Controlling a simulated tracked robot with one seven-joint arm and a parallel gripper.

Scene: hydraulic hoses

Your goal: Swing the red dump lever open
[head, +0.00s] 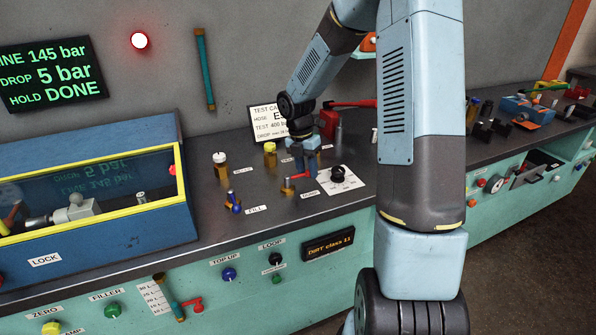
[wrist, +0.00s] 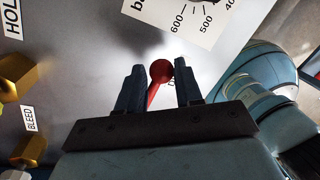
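The red dump lever (wrist: 158,78), a red rod with a round ball end, shows in the wrist view between my two fingers. My gripper (wrist: 160,85) has one dark finger on each side of the ball. A narrow gap shows on the left; the ball's right side is very close to the right finger, and I cannot tell if they touch. In the head view my gripper (head: 306,168) points down at the bench beside a brass valve body (head: 288,188) near the DUMP label (head: 308,194).
The FILL valve with a blue handle (head: 234,202) and a white-capped fitting (head: 220,165) stand to the left. A gauge card with a black knob (head: 338,179) lies close on the right. A red can (head: 328,123) and a test card (head: 266,122) stand behind.

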